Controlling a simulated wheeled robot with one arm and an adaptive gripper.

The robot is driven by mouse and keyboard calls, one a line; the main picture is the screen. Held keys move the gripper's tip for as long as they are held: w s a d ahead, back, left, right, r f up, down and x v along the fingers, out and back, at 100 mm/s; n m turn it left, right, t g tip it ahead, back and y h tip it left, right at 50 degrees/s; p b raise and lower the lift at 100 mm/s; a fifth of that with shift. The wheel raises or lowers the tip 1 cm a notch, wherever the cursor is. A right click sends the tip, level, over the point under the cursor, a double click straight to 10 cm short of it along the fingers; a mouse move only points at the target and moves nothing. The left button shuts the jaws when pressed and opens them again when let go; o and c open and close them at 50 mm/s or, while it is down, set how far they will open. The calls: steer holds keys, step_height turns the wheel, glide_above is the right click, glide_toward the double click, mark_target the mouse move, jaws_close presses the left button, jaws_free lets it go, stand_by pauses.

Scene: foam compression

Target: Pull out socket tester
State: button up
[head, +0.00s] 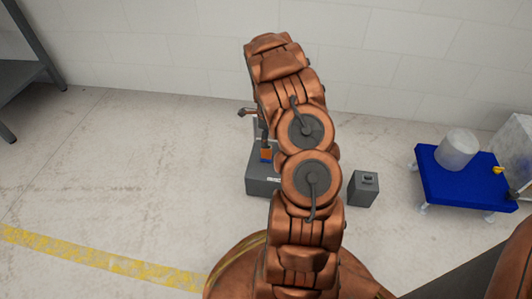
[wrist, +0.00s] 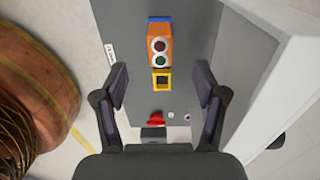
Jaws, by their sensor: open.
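In the head view the orange block (head: 266,156) shows on the grey box (head: 262,187), partly hidden by my arm.
A red knob-like part (wrist: 156,119) lies between the lower fingers. In the head view a small grey box (head: 363,188) stands right of my arm. A blue table (head: 458,188) with a translucent white cylinder (head: 457,150) is farther right. Floor at left is clear.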

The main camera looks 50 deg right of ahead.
mark_target(267, 151)
steer(key=shift+f, duration=0.1)
steer(key=shift+f+b, duration=1.55)
steer(key=shift+f, duration=2.85)
steer(key=shift+c, duration=0.2)
jaws_close()
steer(key=shift+r, duration=0.2)
steer(key=shift+r+p, duration=0.65)
steer(key=shift+r, duration=2.2)
